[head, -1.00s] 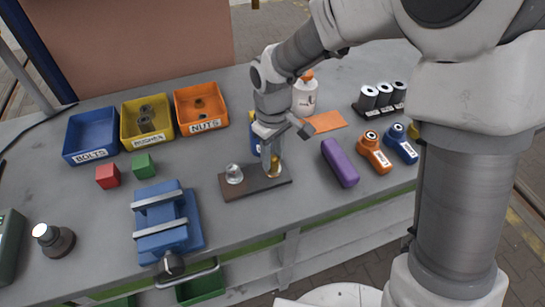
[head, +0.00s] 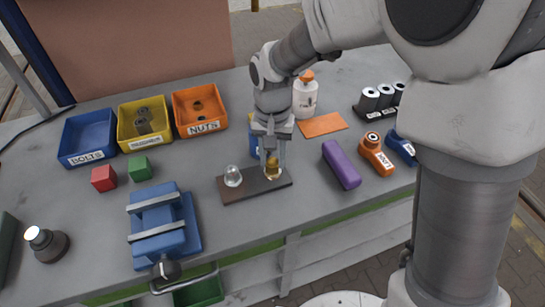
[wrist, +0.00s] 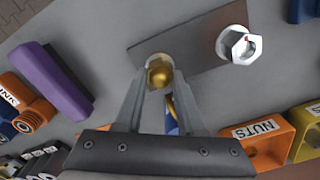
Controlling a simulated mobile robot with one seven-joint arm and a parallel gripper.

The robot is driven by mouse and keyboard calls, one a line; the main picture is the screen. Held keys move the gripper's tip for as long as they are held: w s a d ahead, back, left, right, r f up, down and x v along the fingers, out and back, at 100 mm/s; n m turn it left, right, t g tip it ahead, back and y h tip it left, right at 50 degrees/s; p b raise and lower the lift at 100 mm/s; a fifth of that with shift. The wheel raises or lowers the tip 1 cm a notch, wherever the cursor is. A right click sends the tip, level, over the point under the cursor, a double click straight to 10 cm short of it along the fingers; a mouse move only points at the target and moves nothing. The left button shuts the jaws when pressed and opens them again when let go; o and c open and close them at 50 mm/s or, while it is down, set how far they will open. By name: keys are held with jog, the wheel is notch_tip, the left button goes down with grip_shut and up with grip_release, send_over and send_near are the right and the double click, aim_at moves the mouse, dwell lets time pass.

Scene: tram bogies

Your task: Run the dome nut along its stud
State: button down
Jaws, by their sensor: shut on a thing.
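The brass dome nut (head: 272,163) is at the right end of a dark brown plate (head: 250,194) on the bench. My gripper (head: 271,162) points down over it and is shut on it. In the wrist view the rounded gold top of the dome nut (wrist: 159,73) shows between the two fingers of my gripper (wrist: 161,78). The stud under the nut is hidden, so I cannot tell how far down the nut sits. A silver hex-headed piece (head: 233,177) stands at the plate's other end; it also shows in the wrist view (wrist: 240,46).
A purple block (head: 341,165) and an orange tool (head: 375,154) lie to the right. A white bottle (head: 304,97) and a blue item (head: 254,140) stand close behind my gripper. A blue vise (head: 162,232) is left. Bench in front of the plate is clear.

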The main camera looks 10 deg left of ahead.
jog(key=m, duration=0.5)
jog(key=shift+w+r+m, duration=0.1)
jog(key=shift+r+m, duration=0.1)
jog(key=shift+m, duration=0.1)
jog(key=m+p, duration=0.1)
jog(key=m, duration=0.3)
jog(key=shift+a+m, duration=0.1)
jog(key=shift+m, duration=0.2)
jog(key=m+p, duration=0.2)
jog(key=m, duration=0.3)
jog(key=shift+r, duration=0.15)
jog(key=m+p, duration=0.3)
jog(key=m, duration=0.2)
jog(key=shift+p, duration=0.4)
jog(key=m+p, duration=0.6)
jog(key=shift+r, duration=0.1)
jog(key=m+p, duration=0.5)
jog(key=p, duration=0.1)
jog(key=shift+m, duration=0.4)
jog(key=m+p, duration=0.2)
jog(key=m, duration=0.1)
jog(key=shift+f+m+p, duration=0.2)
jog(key=shift+m+p, duration=0.1)
jog(key=shift+p, duration=0.1)
jog(key=shift+f+m, duration=0.15)
jog(key=shift+m, duration=2.05)
